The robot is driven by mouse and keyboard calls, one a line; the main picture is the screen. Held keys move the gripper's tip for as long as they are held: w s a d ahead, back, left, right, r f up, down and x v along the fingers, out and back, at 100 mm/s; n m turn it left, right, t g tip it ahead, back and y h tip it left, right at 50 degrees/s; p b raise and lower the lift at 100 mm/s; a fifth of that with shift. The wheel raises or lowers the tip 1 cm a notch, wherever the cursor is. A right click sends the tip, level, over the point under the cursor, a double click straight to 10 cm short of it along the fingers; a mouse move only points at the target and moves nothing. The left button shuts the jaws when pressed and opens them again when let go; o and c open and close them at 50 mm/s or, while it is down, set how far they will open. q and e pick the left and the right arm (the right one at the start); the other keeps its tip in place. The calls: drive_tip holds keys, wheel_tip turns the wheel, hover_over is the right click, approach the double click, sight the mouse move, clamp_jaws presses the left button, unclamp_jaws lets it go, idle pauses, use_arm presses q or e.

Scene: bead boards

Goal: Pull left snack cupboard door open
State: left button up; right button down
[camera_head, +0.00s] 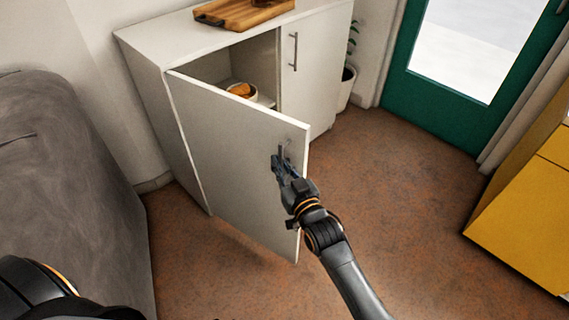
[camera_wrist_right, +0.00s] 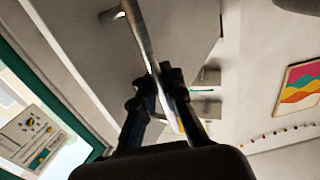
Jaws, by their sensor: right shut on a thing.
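The white snack cupboard (camera_head: 150,75) stands against the wall in the head view. Its left door (camera_head: 235,150) is swung well open, hinged on the left, and its free edge points toward me. My right gripper (camera_head: 281,160) is shut on the door's metal handle (camera_head: 285,147) near the free edge. In the right wrist view the handle bar (camera_wrist_right: 140,35) runs down between the fingers of the gripper (camera_wrist_right: 163,90). The right door (camera_head: 310,65) is closed, with its own upright handle (camera_head: 293,50). My left gripper is not in view.
A bowl of orange-brown food (camera_head: 242,91) sits on a shelf inside. A wooden board (camera_head: 240,14) lies on top. A potted plant (camera_head: 347,85) stands right of the cupboard. A grey sofa (camera_head: 65,180) is at left, a yellow cabinet (camera_head: 525,200) at right. Brown floor (camera_head: 400,190) between is clear.

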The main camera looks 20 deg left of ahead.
drive_tip(key=shift+s+d+f, duration=0.15)
drive_tip(key=shift+s, duration=0.1)
drive_tip(key=c, duration=1.8)
unclamp_jaws()
drive_tip(key=o, duration=0.4)
drive_tip(key=shift+s+d, duration=0.1)
drive_tip(key=shift+d, duration=0.1)
drive_tip(key=shift+c, duration=0.2)
drive_tip(key=shift+a, duration=0.15)
drive_tip(key=v, duration=1.2)
drive_tip(key=shift+r, duration=0.2)
